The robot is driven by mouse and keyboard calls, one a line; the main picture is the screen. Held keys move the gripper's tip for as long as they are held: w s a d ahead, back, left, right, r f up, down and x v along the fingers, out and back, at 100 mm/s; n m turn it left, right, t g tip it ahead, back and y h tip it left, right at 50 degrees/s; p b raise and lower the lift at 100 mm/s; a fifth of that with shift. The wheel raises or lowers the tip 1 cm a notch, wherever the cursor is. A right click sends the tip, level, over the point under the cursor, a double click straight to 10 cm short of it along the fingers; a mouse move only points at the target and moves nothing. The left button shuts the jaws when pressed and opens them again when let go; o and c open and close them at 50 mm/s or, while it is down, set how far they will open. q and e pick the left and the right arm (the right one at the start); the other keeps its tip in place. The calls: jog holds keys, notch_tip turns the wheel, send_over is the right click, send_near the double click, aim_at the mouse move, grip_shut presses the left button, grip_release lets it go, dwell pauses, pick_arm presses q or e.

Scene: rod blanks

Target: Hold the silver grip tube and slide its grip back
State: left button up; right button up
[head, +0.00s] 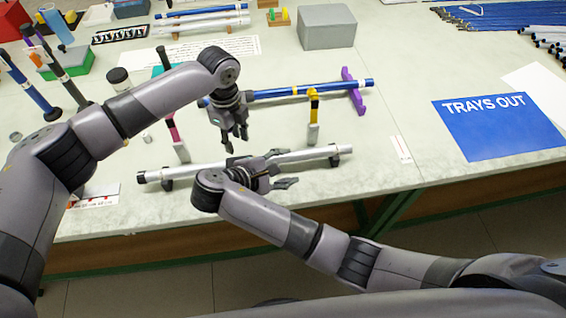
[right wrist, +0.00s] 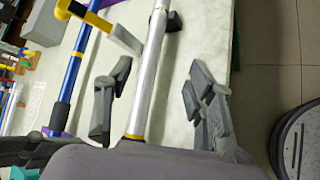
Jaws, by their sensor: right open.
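The silver grip tube (head: 310,154) lies nearly level across two low dark supports near the front of the table. It also shows in the right wrist view (right wrist: 148,80), with a narrow yellow band near the gripper. My right gripper (head: 281,169) is open at the tube, and in its wrist view (right wrist: 158,103) the tube runs between the spread fingers with gaps on both sides. My left gripper (head: 236,143) points down just behind the tube, its fingers apart and nothing seen between them. My right wrist hides part of the tube in the head view.
A blue tube (head: 270,93) rests behind on a purple stand (head: 354,91). A grey box (head: 327,27) is further back. A blue sign (head: 498,126) lies right.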

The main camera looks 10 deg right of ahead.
aim_at(318, 154)
jog(key=x, duration=1.7)
jog(key=shift+w+d+r, duration=0.1)
jog(key=shift+w+r, duration=0.2)
grip_shut()
